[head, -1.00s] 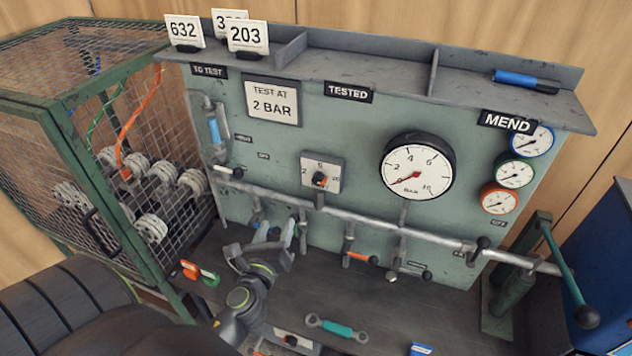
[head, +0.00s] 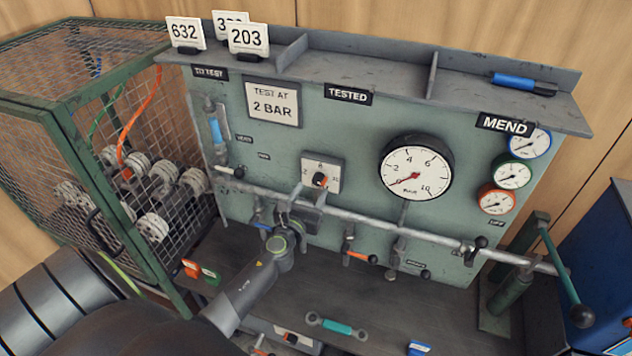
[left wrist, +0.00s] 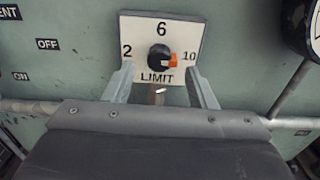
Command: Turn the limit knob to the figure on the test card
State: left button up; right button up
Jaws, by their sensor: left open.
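The limit knob (head: 320,180) is a black knob on a white plate marked 2, 6 and 10, on the green panel. In the left wrist view the knob (left wrist: 158,57) has its orange pointer turned right, towards the 10. The test card (head: 272,103) reads "TEST AT 2 BAR". My left gripper (head: 305,200) is just below the knob plate, in front of the pipe. In the left wrist view its open fingers (left wrist: 163,84) stand apart, one on each side below the knob, with nothing between them. My right gripper is not in view.
A large gauge (head: 416,172) is right of the knob, its red needle low on the left. A grey pipe (head: 370,222) crosses the panel below the knob. A wire cage (head: 90,130) stands at the left. A teal-handled spanner (head: 336,327) lies on the bench.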

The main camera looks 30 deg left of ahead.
aim_at(317, 181)
pick_arm(q)
jog(key=x, duration=0.5)
jog(key=c, duration=1)
jog(key=shift+o, duration=0.2)
